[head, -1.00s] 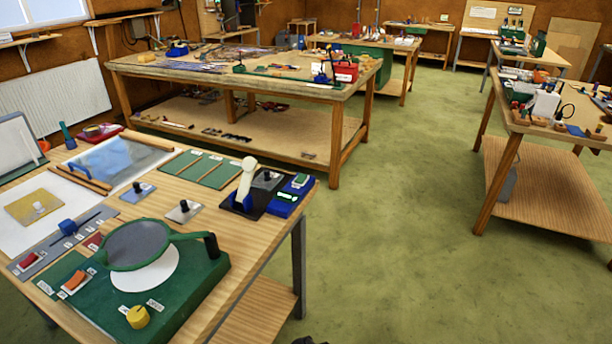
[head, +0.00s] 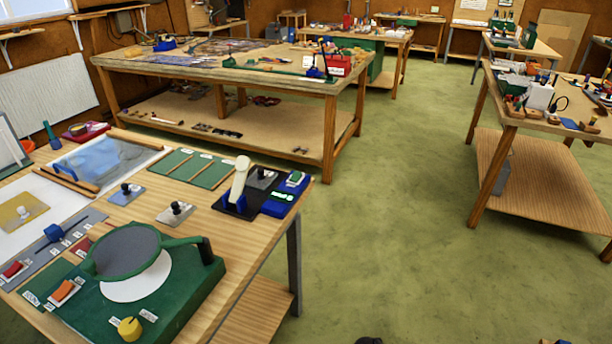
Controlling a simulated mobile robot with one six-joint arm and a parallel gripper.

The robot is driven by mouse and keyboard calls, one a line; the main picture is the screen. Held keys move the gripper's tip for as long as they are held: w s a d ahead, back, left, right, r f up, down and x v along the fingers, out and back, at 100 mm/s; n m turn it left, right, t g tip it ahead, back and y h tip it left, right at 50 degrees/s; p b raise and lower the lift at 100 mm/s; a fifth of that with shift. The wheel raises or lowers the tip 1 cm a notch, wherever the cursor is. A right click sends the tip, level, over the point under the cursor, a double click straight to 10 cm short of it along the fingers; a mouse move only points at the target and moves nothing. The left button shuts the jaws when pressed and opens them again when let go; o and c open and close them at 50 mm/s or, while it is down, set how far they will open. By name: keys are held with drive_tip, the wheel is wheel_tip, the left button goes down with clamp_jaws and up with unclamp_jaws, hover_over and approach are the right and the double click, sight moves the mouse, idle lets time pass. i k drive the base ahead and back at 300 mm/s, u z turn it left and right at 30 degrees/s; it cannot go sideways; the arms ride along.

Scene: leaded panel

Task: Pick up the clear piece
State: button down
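Several small flat pieces with knobs lie on the wooden bench at the left in the head view. A pale grey, clear-looking piece (head: 175,214) with a dark-topped knob lies flat near the middle of the bench. A bluish piece (head: 126,194) lies to its upper left, and an amber piece (head: 21,211) lies on white paper at the far left. Another greyish piece (head: 262,179) lies on a black pad. I cannot tell for certain which one is the clear piece. My gripper is not recognisable in view; only small dark shapes touch the bottom edge.
A green machine with a round grey disc (head: 126,251) fills the bench's front. A pale upright handle (head: 239,179) stands on the black pad beside a blue device (head: 284,195). A large cluttered bench (head: 330,85) stands behind. Green floor (head: 400,230) is clear to the right.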

sight(260, 178)
drive_tip(key=z, duration=0.4)
drive_tip(key=k, duration=0.85)
drive_tip(key=u, duration=0.5)
drive_tip(key=k, duration=0.6)
drive_tip(key=u, duration=0.6)
drive_tip(key=i, duration=1.55)
drive_tip(key=z, duration=0.45)
